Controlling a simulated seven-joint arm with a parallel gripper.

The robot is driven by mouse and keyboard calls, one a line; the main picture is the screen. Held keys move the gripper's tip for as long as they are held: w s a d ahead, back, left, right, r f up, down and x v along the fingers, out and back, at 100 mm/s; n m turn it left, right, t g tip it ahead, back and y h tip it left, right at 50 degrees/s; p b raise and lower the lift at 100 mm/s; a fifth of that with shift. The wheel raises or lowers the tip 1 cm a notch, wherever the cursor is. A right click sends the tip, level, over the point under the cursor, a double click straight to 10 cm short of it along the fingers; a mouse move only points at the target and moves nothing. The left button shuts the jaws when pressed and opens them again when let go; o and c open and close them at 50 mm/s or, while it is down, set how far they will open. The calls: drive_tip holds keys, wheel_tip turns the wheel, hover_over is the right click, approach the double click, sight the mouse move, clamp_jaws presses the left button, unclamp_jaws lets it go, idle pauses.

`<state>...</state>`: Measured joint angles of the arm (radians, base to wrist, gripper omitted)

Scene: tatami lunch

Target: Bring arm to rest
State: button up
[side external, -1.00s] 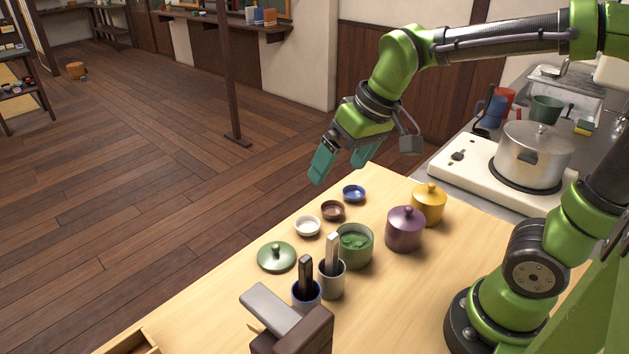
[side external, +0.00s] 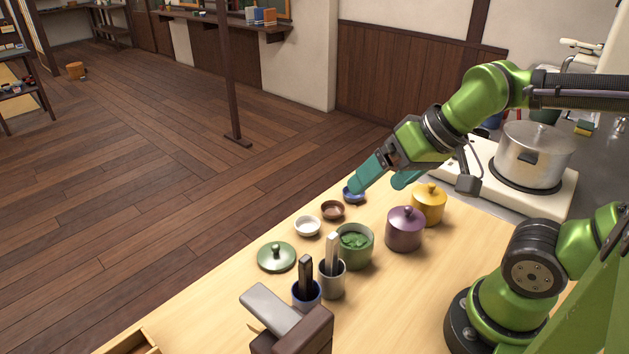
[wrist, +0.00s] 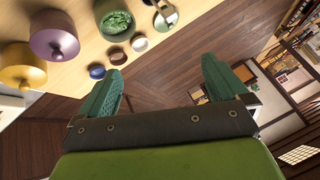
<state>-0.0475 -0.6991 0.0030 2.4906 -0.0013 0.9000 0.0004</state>
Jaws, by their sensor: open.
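My gripper (side external: 386,178) has teal fingers that stand apart with nothing between them. It is in the air near the far edge of the wooden counter (side external: 395,290), and in the side view one finger partly covers the small blue dish (side external: 353,197). In the wrist view my gripper (wrist: 163,85) is open and empty, with the floor behind it. My green arm reaches in from the right, above the counter and stove.
On the counter are an open green pot (side external: 354,250), its lid (side external: 277,256), a purple pot (side external: 405,229), a yellow pot (side external: 428,206), a white dish (side external: 307,226) and a brown dish (side external: 332,210). Two utensil cups (side external: 331,281) stand nearer. A steel pot (side external: 530,158) sits on the stove.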

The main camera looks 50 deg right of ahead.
drive_tip(key=w+a+n+g, duration=0.3)
drive_tip(key=w+a+n, duration=0.1)
drive_tip(key=a+n, duration=0.3)
drive_tip(key=n+g+h, duration=0.2)
drive_tip(key=n+g, duration=0.2)
drive_tip(key=n, duration=1.1)
approach(305, 258)
wheel_tip(305, 258, down, 7)
drive_tip(key=shift+s+a+f, duration=0.15)
drive_tip(key=shift+f, duration=0.05)
